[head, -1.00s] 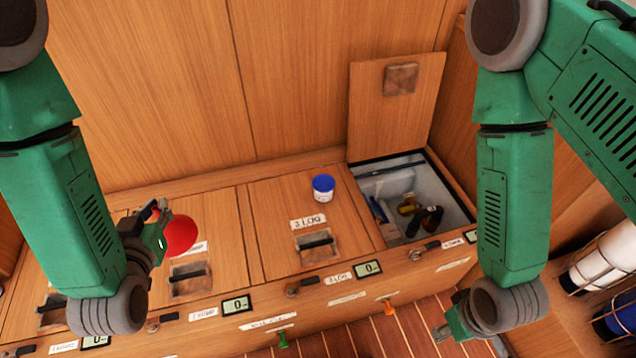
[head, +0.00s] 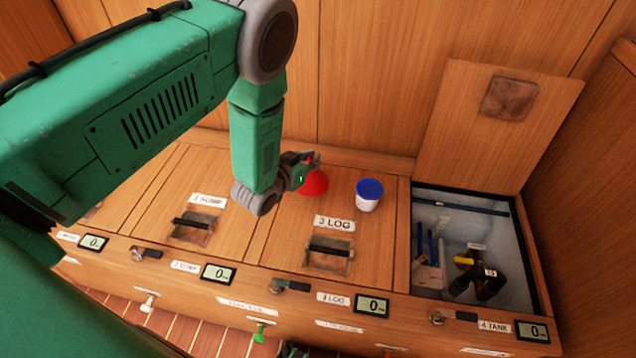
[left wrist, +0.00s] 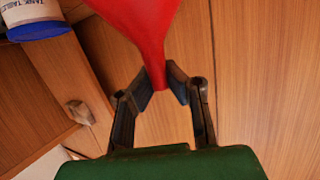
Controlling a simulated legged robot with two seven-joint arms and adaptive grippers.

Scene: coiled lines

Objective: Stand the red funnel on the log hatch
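The red funnel (head: 313,184) is at the back of the 3 LOG hatch (head: 286,232), left of the tub, with its wide mouth down and its spout up. I cannot tell whether its rim touches the wood. My left gripper (head: 304,170) is shut on the spout. In the left wrist view, which is upside down, the funnel (left wrist: 143,22) has its narrow spout between the two finger pads (left wrist: 160,84). The hatch carries a 3 LOG label and a recessed dark handle (head: 330,250).
A white tub with a blue lid (head: 369,194) stands on the log hatch, close right of the funnel. The 2 SUMP hatch (head: 180,190) on the left is closed.

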